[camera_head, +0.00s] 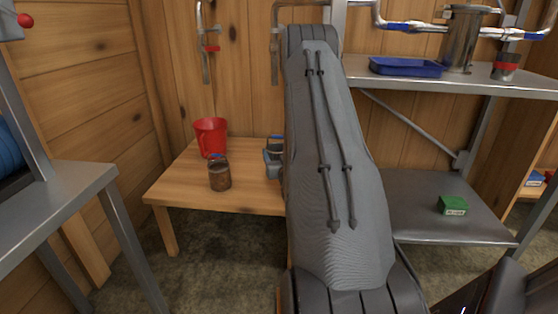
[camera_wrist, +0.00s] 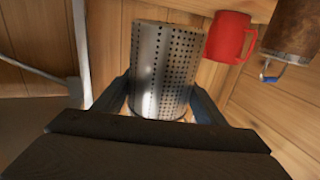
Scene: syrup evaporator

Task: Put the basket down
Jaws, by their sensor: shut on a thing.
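The basket (camera_wrist: 163,70) is a perforated grey metal cylinder in the middle of the wrist view. My gripper (camera_wrist: 160,103) is shut on it, with one dark finger on each side. In the head view my arm hides most of the gripper and basket. Only a small grey part with a blue top shows beside the arm, over the right part of the low wooden table (camera_head: 245,202). I cannot tell whether the basket touches the table.
A red mug (camera_head: 211,138) and a rusty can (camera_head: 219,176) with a blue handle stand on the table, left of my arm. A metal bench (camera_head: 60,205) is at left. A steel shelf at right holds a blue tray (camera_head: 405,67); a green box (camera_head: 452,205) sits below.

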